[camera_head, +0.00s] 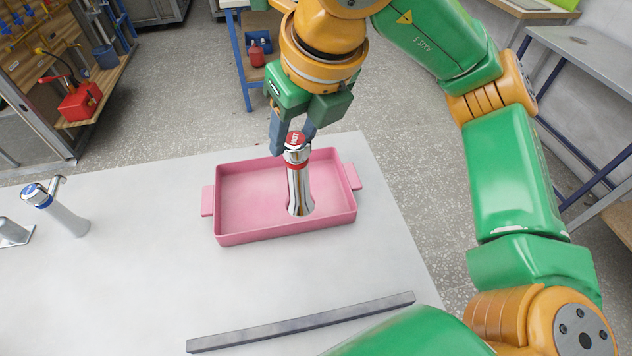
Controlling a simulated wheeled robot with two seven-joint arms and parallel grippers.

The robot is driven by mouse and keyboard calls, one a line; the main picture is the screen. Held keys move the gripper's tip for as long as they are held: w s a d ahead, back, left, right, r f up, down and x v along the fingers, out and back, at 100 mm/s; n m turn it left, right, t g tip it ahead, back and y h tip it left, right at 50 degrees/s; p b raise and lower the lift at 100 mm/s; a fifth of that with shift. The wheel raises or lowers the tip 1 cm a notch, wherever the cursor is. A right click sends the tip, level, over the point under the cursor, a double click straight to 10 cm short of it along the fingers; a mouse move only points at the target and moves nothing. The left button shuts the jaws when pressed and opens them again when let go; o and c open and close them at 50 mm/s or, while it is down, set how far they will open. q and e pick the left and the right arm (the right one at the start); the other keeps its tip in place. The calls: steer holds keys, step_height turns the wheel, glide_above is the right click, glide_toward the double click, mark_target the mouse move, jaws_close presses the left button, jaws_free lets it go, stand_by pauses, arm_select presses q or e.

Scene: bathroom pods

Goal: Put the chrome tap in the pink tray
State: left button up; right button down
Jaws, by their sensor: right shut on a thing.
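The chrome tap (299,190) has a red cap marked HOT and is upright over the floor of the pink tray (248,237). Its lower end appears inside the tray; I cannot tell whether it touches the floor. My right gripper (291,143) comes down from above and is shut on the tap near its top, with its fingers partly behind the tap's head. The tray has a handle at each end and otherwise looks empty. My left gripper is not in view.
A second tap with a blue cap (60,212) stands on the white table (130,275) at the left, beside another chrome piece (12,233). A grey bar (300,322) lies near the front. The table between them is clear.

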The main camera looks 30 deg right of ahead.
steer(key=w+d+f+p, duration=0.2)
steer(key=w+d+f, duration=0.7)
steer(key=f, duration=0.4)
steer(key=shift+w+d+p, duration=0.3)
steer(key=shift+d+p, duration=0.1)
steer(key=shift+d, duration=0.15)
steer(key=shift+f, duration=0.1)
steer(key=shift+c, duration=1.6)
jaws_free()
steer(key=shift+s, duration=0.1)
steer(key=shift+a, duration=0.1)
